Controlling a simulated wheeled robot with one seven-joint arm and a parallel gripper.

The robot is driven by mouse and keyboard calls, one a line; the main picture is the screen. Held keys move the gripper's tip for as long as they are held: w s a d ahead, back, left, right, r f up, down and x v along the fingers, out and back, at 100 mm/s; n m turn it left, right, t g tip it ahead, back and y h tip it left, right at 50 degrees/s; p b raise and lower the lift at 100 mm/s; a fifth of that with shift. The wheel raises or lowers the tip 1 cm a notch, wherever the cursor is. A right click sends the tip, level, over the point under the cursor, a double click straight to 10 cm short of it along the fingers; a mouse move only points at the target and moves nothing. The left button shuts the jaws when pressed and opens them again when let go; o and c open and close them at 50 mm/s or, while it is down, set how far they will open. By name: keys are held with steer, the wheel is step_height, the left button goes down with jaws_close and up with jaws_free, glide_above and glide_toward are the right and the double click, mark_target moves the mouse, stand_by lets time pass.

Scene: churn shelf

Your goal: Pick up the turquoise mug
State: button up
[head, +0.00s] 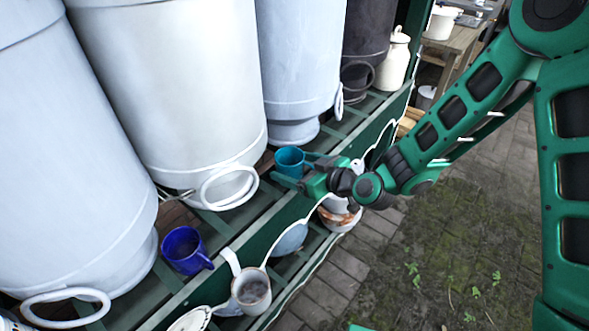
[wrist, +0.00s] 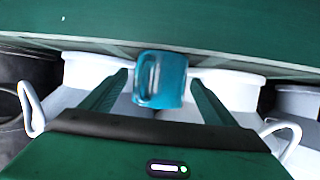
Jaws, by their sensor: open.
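The turquoise mug (head: 290,161) stands on the green slatted shelf (head: 232,222), in front of the gap between two large churns. In the wrist view the mug (wrist: 172,80) sits between the two fingers, with its handle toward the left finger. My gripper (wrist: 162,92) is open, with one finger on each side of the mug. A narrow gap shows on each side, so the fingers do not seem to press on it. In the head view my gripper (head: 295,172) reaches the mug from the right, and part of the mug's lower side is hidden behind it.
Large pale churns (head: 165,90) line the back of the shelf, with ring handles sticking out. A blue mug (head: 185,250) stands farther left. A white mug (head: 251,291) and other enamelware sit on a lower level. A cream can (head: 396,60) stands at the far end. Brick paving lies to the right.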

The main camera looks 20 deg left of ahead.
steer(key=shift+x, duration=0.75)
steer(key=shift+c, duration=0.7)
steer(key=c, duration=1)
steer(key=shift+r, duration=0.1)
steer(key=shift+c, duration=0.2)
